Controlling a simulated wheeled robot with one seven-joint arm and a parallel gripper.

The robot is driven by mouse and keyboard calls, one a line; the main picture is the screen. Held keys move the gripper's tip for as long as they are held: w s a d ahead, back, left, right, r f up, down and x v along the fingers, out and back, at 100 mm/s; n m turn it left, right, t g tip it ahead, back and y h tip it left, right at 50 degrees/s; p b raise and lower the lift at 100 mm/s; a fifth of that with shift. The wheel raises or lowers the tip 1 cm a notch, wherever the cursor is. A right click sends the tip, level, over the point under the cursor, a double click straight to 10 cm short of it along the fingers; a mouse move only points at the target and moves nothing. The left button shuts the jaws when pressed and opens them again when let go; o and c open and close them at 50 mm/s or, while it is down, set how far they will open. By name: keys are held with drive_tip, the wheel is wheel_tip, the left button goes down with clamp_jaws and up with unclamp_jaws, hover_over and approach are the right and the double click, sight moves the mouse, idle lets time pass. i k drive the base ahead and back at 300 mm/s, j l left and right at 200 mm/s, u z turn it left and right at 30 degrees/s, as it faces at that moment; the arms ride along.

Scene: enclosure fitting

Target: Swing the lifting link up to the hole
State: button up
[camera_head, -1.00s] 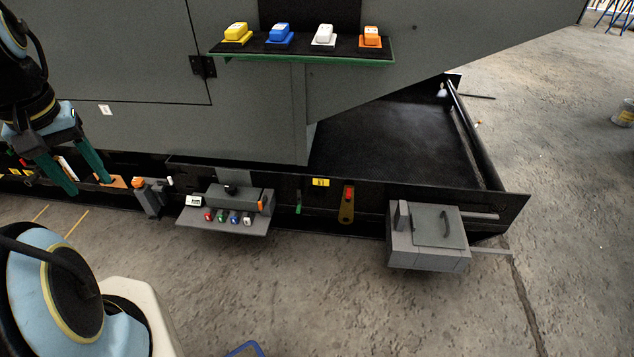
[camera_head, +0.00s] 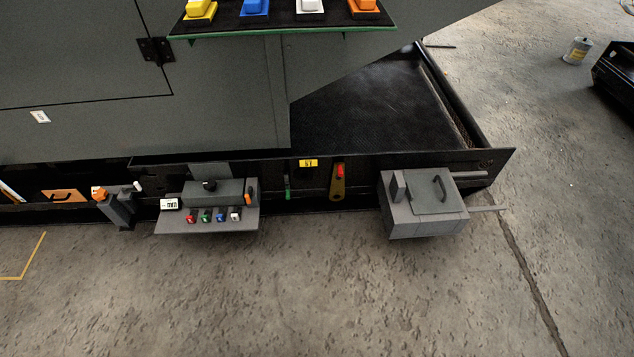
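An olive-yellow link-like piece (camera_head: 338,187) with a red part at its upper end hangs upright on the front face of the black frame (camera_head: 375,162), right of a small yellow label (camera_head: 308,163). It looks like the lifting link, but I cannot be sure. A narrow green piece (camera_head: 287,189) is on the same face to its left. I cannot make out the hole clearly; the face around the label is dark. My gripper is out of view.
A grey box with a handle (camera_head: 433,191) sticks out on the right. A grey shelf with coloured knobs (camera_head: 212,222) juts out on the left. Above, a green-edged shelf (camera_head: 280,32) carries coloured blocks. The concrete floor (camera_head: 330,290) in front is clear.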

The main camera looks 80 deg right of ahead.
sight(337, 184)
drive_tip(key=i, duration=1.7)
drive_tip(key=i+z, duration=0.2)
drive_tip(key=z, duration=0.3)
drive_tip(key=i+j+z, duration=0.15)
drive_tip(key=z, duration=0.35)
drive_tip(key=i+j+z, duration=0.15)
drive_tip(key=z, duration=2.95)
drive_tip(key=i+l, duration=0.9)
drive_tip(key=l, duration=0.15)
drive_tip(key=u, duration=1.75)
drive_tip(key=i+l, duration=0.15)
drive_tip(key=l, duration=0.15)
